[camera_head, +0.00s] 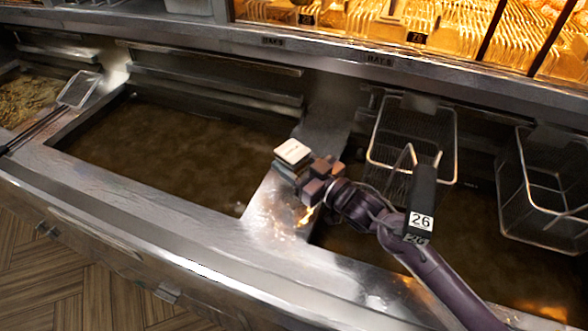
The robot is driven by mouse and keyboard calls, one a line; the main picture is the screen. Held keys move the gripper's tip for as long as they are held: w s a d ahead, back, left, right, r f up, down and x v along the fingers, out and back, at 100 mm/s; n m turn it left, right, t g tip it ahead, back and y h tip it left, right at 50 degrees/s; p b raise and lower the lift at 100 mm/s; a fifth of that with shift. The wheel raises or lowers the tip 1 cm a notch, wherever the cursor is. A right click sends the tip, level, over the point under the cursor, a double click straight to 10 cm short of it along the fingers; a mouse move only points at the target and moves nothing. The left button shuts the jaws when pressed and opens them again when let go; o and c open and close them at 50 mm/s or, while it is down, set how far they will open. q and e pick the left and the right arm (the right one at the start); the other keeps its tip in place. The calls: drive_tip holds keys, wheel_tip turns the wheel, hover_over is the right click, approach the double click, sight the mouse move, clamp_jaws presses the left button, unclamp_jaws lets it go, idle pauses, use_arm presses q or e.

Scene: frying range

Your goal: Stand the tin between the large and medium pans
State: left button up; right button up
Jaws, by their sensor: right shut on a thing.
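The tin (292,152), a small box with a pale square top, is upright at the end of my right gripper (309,172). The right gripper is shut on it from the right, and its fingers hide part of the tin's side. The tin is over the steel strip (262,205) between the large pan (170,150) of dark oil on the left and the medium pan (345,238) on the right. I cannot tell whether its base touches the steel. My left gripper is not in view.
Wire baskets (412,132) and (553,190) hang in the right-hand pan, one with a black handle tagged 26 (422,208) close by my right arm. A skimmer (80,90) lies at the far left. The front steel ledge (150,215) is clear.

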drive_tip(key=f, duration=0.2)
drive_tip(key=shift+w+f, duration=0.2)
drive_tip(key=shift+f, duration=0.7)
drive_tip(key=shift+s, duration=0.1)
drive_tip(key=shift+f, duration=0.2)
drive_tip(key=o, duration=1.2)
drive_tip(key=shift+c, duration=0.2)
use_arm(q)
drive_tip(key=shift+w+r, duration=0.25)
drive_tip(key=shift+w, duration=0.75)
